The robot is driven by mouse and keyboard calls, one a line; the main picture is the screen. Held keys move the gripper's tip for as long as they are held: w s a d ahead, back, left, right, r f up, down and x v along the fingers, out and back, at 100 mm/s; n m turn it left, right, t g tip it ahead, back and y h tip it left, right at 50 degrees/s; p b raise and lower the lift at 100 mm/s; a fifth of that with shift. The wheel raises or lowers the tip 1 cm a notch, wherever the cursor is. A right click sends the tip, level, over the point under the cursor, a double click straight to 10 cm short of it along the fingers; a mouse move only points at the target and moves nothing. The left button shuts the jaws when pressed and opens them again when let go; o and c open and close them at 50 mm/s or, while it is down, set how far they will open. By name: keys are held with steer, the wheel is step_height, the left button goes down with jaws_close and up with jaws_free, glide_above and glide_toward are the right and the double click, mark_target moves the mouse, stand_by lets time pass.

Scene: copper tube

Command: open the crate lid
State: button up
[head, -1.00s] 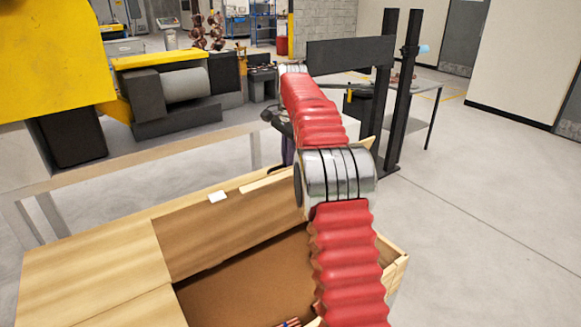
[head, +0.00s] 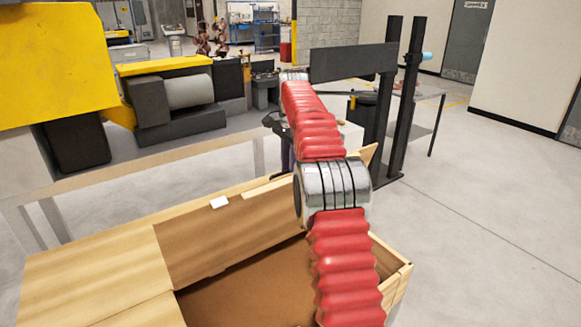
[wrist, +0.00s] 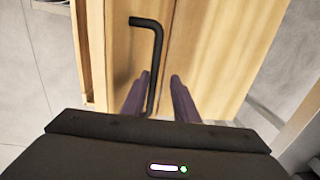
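The wooden crate (head: 95,265) stands low in the head view, with a plank top at left and a brown open interior (head: 245,290) at centre. In the wrist view a light wooden panel (wrist: 215,60) fills the middle, with a black bent bar handle (wrist: 155,45) on it. I cannot tell whether this panel is the lid. My gripper (wrist: 160,76) is open, its two purple fingers apart. The handle's long bar runs between them, nearer the left finger; contact cannot be told. In the head view my red arm hides part of the crate's right side.
A workbench (head: 215,145) with yellow and grey machinery stands behind the crate. A dark upright frame (head: 385,110) stands beyond my arm at right. A small white piece (head: 219,202) sits on the crate's edge. Grey floor at right is clear.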

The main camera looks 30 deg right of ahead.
steer(key=shift+a+r, duration=0.1)
steer(key=shift+r, duration=0.1)
step_height(320, 180, up, 7)
steer(key=shift+s, duration=0.15)
stand_by(1.0)
stand_by(0.7)
